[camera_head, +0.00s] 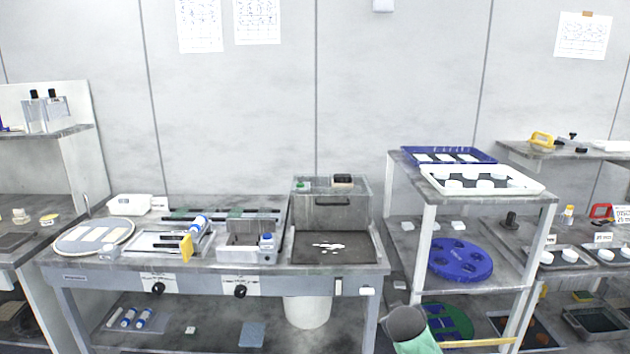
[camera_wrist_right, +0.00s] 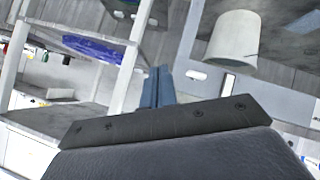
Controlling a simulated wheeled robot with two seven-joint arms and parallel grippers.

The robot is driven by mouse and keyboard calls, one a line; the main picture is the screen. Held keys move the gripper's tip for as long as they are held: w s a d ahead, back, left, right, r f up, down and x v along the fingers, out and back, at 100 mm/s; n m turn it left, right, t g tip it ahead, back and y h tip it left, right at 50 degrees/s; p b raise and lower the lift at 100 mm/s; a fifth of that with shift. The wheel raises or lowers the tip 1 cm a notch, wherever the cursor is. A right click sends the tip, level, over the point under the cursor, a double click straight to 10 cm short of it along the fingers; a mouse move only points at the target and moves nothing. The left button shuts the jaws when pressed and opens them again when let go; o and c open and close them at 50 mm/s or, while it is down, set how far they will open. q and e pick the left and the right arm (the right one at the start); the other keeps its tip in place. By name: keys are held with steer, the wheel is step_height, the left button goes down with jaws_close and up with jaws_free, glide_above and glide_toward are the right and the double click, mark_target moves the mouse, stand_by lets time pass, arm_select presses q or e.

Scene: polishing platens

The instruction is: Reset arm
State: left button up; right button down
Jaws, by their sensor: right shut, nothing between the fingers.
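My right gripper (camera_wrist_right: 157,88) shows in the right wrist view with its two blue fingers together and nothing between them. It is in open air in front of the bench and shelf, touching nothing that I can see. In the head view only part of my right arm shows at the bottom, right of centre; its fingers cannot be made out. My left gripper is in neither view. A round pale platen with white strips (camera_head: 95,236) lies at the left of the bench. A blue round holed plate (camera_head: 460,260) lies on the right shelf unit.
The workbench (camera_head: 330,283) carries trays, a grey box (camera_head: 331,205) and a dark plate with white pieces (camera_head: 332,247). A white bucket (camera_head: 307,311) stands below; it also shows in the wrist view (camera_wrist_right: 232,40). The shelf unit's white post (camera_head: 424,250) is close to my right arm.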

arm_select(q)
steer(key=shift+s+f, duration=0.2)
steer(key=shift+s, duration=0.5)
arm_select(e)
steer(key=s+a+f+g+y, duration=0.1)
steer(key=s+a+f+g, duration=0.2)
steer(key=s+f, duration=0.7)
steer(key=s+a+f+m+g+y, duration=0.1)
steer(key=s+f, duration=0.9)
steer(key=s, duration=1.2)
steer(key=s+a+f+g+y, duration=0.1)
steer(key=s+a+f+g, duration=0.3)
steer(key=s+f, duration=0.7)
steer(key=s, duration=0.5)
steer(key=shift+a+m+g+y, duration=0.3)
steer(key=shift+g+y, duration=0.1)
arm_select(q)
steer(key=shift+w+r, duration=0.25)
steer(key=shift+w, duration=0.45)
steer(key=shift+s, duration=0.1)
